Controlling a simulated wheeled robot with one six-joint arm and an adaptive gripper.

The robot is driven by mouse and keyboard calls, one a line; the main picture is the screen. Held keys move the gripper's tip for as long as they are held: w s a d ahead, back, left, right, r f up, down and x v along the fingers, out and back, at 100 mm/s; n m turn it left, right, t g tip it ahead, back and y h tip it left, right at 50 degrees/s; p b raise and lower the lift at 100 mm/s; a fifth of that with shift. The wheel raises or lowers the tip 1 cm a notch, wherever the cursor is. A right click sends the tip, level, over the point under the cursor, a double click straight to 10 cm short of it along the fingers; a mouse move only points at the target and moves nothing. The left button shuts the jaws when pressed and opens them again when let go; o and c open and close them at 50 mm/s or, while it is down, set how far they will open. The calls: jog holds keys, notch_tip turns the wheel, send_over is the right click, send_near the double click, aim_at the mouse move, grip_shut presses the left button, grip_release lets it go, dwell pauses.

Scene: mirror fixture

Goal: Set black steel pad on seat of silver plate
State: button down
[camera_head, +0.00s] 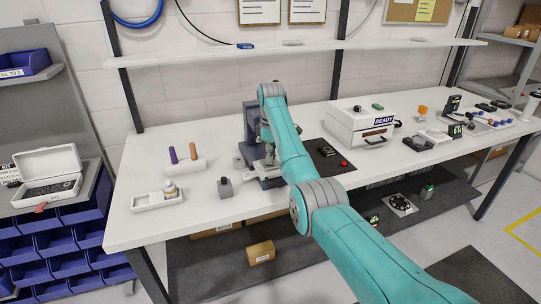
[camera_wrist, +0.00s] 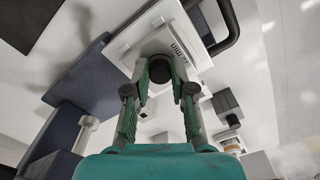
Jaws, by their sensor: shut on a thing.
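My gripper (camera_wrist: 160,82) is shut on a dark round piece, the black steel pad (camera_wrist: 160,70), seen between its green fingertips in the wrist view. Behind the pad is a pale silver plate (camera_wrist: 122,42) with partly hidden lettering. I cannot tell whether the pad touches it, and the plate's seat is hidden behind the pad and fingers. A blue-grey fixture (camera_wrist: 82,80) stands to the left of the fingers; in the head view this fixture (camera_head: 250,118) is on the bench behind my arm. My arm hides much of the work spot there.
A small grey block with a dark knob (camera_head: 225,187) stands left of the fixture. A white tray (camera_head: 146,202) with a bottle and a holder with two coloured handles (camera_head: 184,166) are farther left. A black mat (camera_head: 325,152) and a white box (camera_head: 358,125) are right. A black handle (camera_wrist: 226,25) is near the fingers.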

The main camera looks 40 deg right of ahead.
jog(key=shift+f, duration=0.1)
jog(key=c, duration=0.9)
grip_release()
